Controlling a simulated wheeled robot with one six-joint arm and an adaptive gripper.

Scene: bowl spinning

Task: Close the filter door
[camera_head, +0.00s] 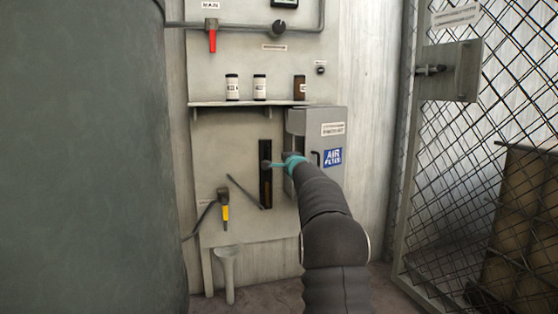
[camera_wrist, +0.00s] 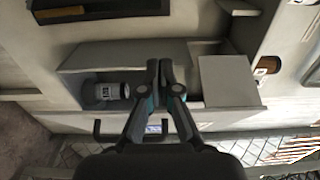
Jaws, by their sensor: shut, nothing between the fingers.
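The air filter box (camera_head: 294,122) is on the right side of the wall panel. Its grey door (camera_head: 335,143) carries a white label, a blue AIR FILTER sign and a dark handle, and stands ajar with a gap at its left. My gripper (camera_head: 268,164) is shut and empty, in front of the panel at the door's left edge. The wrist view shows its fingertips (camera_wrist: 159,68) together over the box opening. My arm hides the door's lower part.
A shelf (camera_head: 240,103) with several small bottles is above. A dark vertical slot (camera_head: 265,190) lies left of the box. A yellow-handled lever (camera_head: 225,208) is lower left, a large green tank (camera_head: 85,150) fills the left, and a mesh gate (camera_head: 460,190) stands at right.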

